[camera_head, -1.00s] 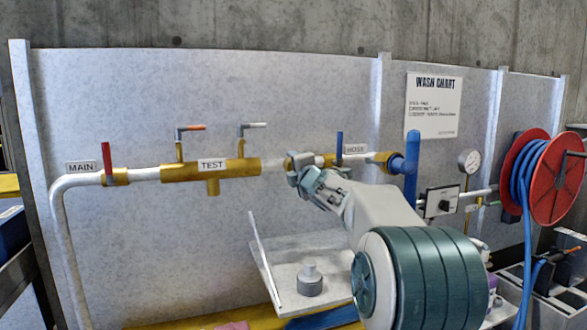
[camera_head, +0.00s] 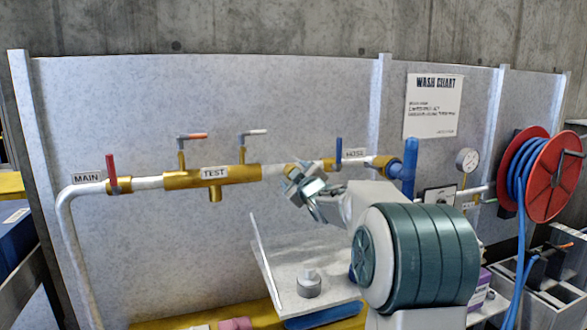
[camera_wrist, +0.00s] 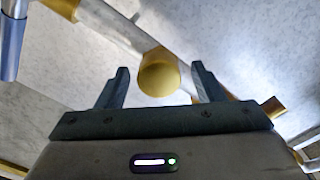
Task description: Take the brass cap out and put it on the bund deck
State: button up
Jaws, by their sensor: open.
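A round brass end (camera_wrist: 158,78), which looks like the brass cap, faces the camera between my fingers in the wrist view, at the pipe. In the head view a brass piece (camera_head: 291,170) shows at the pipe right of the TEST fitting, partly hidden by my gripper. My gripper (camera_head: 303,182) is open in front of the pipe. Its two fingers (camera_wrist: 160,88) stand apart on either side of the brass end, with visible gaps; I cannot tell their depth to it. A pale grey tray (camera_head: 275,268) and a yellow ledge (camera_head: 262,313) lie below; which one is the bund deck is unclear.
A grey knobbed piece (camera_head: 309,284) stands on the tray. A red lever (camera_head: 111,168), a blue lever (camera_head: 338,148) and a thick blue pipe (camera_head: 410,160) stick out along the pipe line. A red hose reel (camera_head: 553,177) stands right. The tray's left part is clear.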

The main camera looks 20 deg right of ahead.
jog(key=m+p, duration=0.5)
jog(key=m, duration=0.3)
jog(key=shift+r+m, duration=0.1)
jog(key=shift+m, duration=0.3)
jog(key=c, duration=1.1)
jog(key=shift+n+b, duration=2.5)
jog(key=shift+n, duration=0.2)
